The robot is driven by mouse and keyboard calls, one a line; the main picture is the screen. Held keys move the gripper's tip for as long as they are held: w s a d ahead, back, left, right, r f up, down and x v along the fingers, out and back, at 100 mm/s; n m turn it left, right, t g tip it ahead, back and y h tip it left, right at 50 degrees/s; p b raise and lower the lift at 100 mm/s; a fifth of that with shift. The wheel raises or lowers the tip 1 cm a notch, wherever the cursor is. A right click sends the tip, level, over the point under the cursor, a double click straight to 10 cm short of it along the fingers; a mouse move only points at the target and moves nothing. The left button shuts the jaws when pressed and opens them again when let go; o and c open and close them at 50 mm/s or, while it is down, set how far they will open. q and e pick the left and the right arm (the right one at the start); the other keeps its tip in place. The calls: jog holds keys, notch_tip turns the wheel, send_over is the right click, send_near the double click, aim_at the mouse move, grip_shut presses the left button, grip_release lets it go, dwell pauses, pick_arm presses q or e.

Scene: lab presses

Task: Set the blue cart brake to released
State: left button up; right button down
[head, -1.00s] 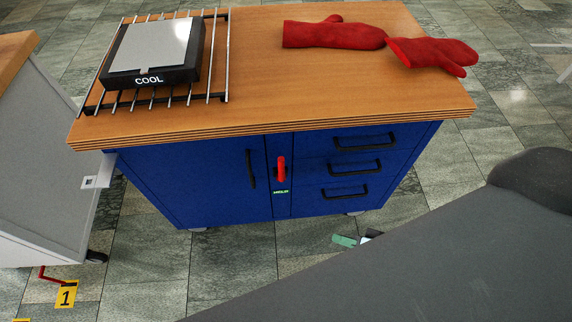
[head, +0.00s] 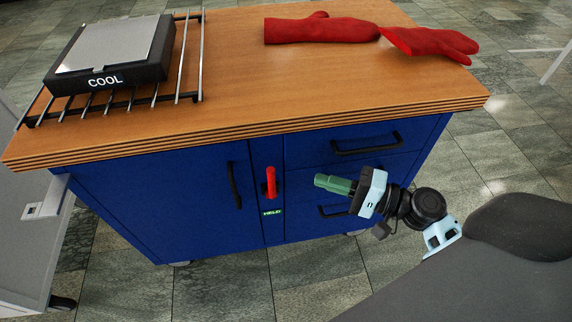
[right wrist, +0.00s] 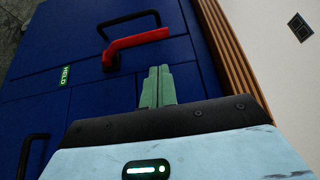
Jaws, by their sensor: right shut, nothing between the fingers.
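The blue cart (head: 150,200) fills the middle of the head view. Its red brake lever (head: 270,182) stands upright on the front panel, between the door and the drawers. A small green label (head: 271,212) below it reads HELD. My right gripper (head: 320,181), with green fingers, is shut and empty in front of the drawers, to the right of the lever and apart from it. In the right wrist view the shut fingertips (right wrist: 157,72) are near the red lever (right wrist: 140,42), with the HELD label (right wrist: 65,76) to the left. My left gripper is not in view.
Black handles are near the lever: the door handle (head: 234,185) to its left and a drawer handle (head: 366,144) to its right. The wooden top (head: 235,85) overhangs the front. It bears a COOL plate (head: 110,55) on a rack and red mitts (head: 430,42). A grey cart (head: 30,240) stands left.

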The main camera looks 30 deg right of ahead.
aim_at(271, 183)
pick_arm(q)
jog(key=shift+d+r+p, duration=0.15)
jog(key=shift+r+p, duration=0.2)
pick_arm(e)
jog(key=shift+x, duration=5.05)
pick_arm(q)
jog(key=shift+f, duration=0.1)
pick_arm(e)
jog(key=shift+s, duration=0.1)
